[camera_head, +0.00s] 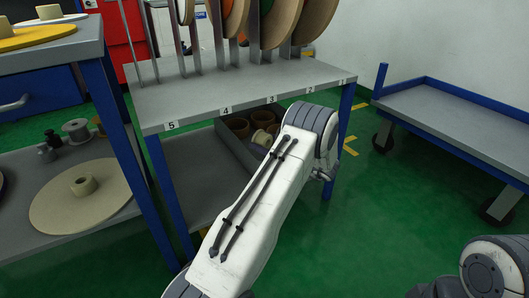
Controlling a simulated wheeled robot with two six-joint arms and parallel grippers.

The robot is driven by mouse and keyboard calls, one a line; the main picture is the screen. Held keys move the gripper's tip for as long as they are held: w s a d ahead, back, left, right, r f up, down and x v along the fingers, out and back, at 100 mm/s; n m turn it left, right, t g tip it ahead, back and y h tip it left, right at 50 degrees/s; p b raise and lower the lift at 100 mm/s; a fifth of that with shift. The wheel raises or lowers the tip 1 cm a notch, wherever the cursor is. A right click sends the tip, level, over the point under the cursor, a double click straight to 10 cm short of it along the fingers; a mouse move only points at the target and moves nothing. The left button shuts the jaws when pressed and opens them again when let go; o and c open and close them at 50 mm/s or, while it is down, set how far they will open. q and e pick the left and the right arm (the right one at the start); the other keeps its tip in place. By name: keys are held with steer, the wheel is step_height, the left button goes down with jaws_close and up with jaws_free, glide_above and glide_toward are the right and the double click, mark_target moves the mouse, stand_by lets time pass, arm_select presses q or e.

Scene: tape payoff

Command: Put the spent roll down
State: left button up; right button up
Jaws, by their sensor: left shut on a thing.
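My left arm reaches up the middle of the view. My left gripper (326,173) is mostly hidden behind the arm's far end, in front of the rack's right leg. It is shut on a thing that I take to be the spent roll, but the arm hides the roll. An open grey bin (225,152) on the rack's lower shelf holds several brown ring-shaped cores (237,126). The arm covers part of the bin. My right gripper is out of view; only part of my right arm shows at the bottom right.
The grey rack top (205,100) has numbered slots with large upright rolls (281,22) between metal dividers. A shelf unit at the left holds a flat cream roll (60,205) and small spools (76,130). A blue-framed cart (450,120) stands right. Green floor lies clear between.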

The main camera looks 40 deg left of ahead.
arm_select(q)
steer(key=shift+f+b, duration=0.85)
steer(key=shift+f, duration=0.6)
steer(key=o, duration=1.2)
steer(key=shift+c, duration=0.2)
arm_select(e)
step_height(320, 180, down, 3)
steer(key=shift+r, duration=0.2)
arm_select(q)
steer(key=shift+r, duration=0.1)
steer(key=shift+r+p, duration=0.25)
steer(key=shift+p, duration=0.1)
steer(key=shift+r+p, duration=0.4)
steer(key=shift+p, duration=0.05)
steer(key=d+p, duration=0.4)
steer(key=d, duration=0.8)
steer(key=shift+f+p, duration=0.35)
steer(key=shift+p, duration=0.05)
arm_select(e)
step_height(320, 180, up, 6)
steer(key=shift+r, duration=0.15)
arm_select(q)
steer(key=shift+w+r, duration=0.1)
